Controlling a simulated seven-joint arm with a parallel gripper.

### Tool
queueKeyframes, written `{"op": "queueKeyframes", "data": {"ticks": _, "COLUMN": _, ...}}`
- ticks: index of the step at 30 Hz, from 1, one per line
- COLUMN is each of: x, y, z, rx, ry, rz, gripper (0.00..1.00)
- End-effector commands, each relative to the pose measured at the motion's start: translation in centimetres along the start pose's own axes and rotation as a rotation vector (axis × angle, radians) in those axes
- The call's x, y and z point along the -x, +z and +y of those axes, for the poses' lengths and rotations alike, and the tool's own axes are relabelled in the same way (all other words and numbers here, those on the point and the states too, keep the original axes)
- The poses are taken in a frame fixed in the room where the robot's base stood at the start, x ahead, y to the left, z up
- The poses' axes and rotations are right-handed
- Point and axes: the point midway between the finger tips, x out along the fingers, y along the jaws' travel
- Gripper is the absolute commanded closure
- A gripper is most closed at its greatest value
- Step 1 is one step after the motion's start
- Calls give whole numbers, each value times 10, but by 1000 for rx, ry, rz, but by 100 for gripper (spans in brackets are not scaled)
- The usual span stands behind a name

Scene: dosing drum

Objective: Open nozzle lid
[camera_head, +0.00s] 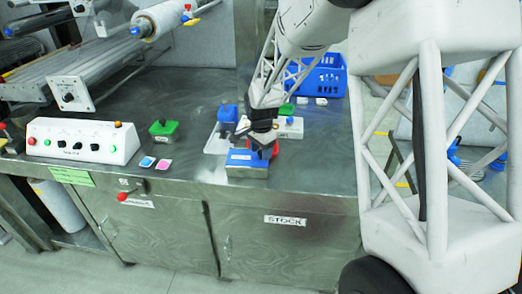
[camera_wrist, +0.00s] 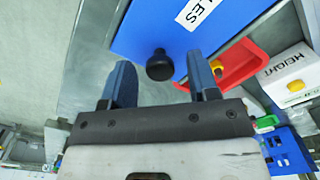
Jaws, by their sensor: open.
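The nozzle box has a blue lid (camera_wrist: 150,32) with a white label, on which the letters "LES" show, and a black round knob (camera_wrist: 159,65). In the head view its blue lid (camera_head: 243,158) tops a low metal box on the steel counter, and the lid looks shut. My gripper (camera_head: 260,143) is above the box, partly hiding its far side. In the wrist view my gripper (camera_wrist: 160,75) is open, with the knob between its two blue-grey fingertips. I cannot tell whether either finger touches the knob.
A red tray (camera_wrist: 232,66) lies close beside the right finger. A white "HEIGHT" box (camera_wrist: 290,82) is further right. A green-lidded box (camera_head: 164,129), a white control panel (camera_head: 82,140) and a blue crate (camera_head: 322,78) also stand on the counter. The counter's front edge is close to the nozzle box.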

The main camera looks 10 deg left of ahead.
Motion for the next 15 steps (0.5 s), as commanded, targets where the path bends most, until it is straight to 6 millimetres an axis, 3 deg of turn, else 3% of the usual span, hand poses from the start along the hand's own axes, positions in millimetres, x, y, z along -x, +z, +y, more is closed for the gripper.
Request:
{"op": "queueKeyframes", "data": {"ticks": 2, "x": 0, "y": 0, "z": 0, "rx": 0, "ry": 0, "rz": 0, "gripper": 45}}
{"op": "queueKeyframes", "data": {"ticks": 12, "x": 0, "y": 0, "z": 0, "rx": 0, "ry": 0, "rz": 0, "gripper": 96}}
{"op": "queueKeyframes", "data": {"ticks": 15, "x": 0, "y": 0, "z": 0, "rx": 0, "ry": 0, "rz": 0, "gripper": 100}}
